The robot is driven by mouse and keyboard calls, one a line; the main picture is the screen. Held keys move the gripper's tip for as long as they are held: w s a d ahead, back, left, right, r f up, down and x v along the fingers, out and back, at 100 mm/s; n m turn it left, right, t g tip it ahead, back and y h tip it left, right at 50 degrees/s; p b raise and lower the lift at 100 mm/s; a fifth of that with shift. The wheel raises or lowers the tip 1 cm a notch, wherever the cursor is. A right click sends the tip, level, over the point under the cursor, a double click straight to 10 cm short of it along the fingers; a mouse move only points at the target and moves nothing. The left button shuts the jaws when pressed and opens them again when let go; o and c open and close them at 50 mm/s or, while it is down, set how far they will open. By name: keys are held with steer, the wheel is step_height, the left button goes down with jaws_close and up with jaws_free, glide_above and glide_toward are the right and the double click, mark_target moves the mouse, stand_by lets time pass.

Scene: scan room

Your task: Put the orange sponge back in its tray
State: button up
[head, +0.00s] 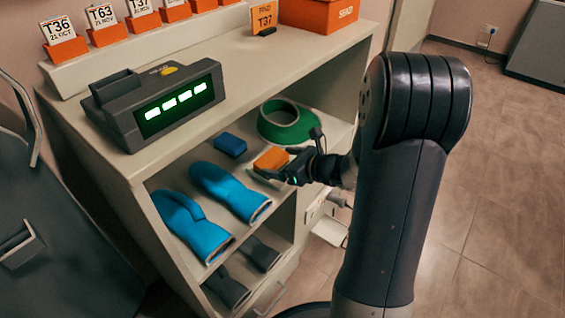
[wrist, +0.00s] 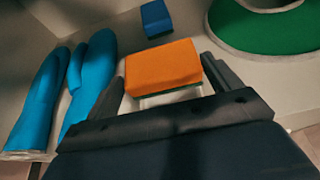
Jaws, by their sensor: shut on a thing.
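The orange sponge (head: 271,158) is between the fingers of my gripper (head: 284,168), at the front edge of the upper shelf in the head view. In the wrist view the sponge (wrist: 163,67) shows its orange top and a thin dark green underside, with my gripper's fingers (wrist: 164,76) on either side. My gripper is shut on it. A pale, shallow piece (wrist: 171,98) shows just below the sponge's near edge. It may be the tray, but most of it is hidden, and I cannot tell whether the sponge touches it.
On the same shelf, a blue sponge (head: 230,145) lies behind, blue gloves (head: 230,190) lie to the left, and a green ring-shaped item (head: 285,124) sits at the back right. Dark gloves (head: 258,253) lie below. The countertop (head: 245,75) overhangs the shelf.

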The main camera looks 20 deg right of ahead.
steer(key=shift+f+b, duration=0.4)
steer(key=shift+f, duration=0.05)
steer(key=o, duration=0.8)
steer(key=shift+r, duration=0.2)
steer(key=shift+r+p, duration=0.2)
steer(key=shift+p, duration=0.2)
steer(key=shift+s+d+r, duration=0.15)
steer(key=shift+r, duration=0.15)
steer(key=p+v, duration=0.3)
steer(key=v, duration=0.8)
steer(key=shift+s, duration=0.25)
steer(key=shift+d+f, duration=0.1)
steer(key=shift+f, duration=0.1)
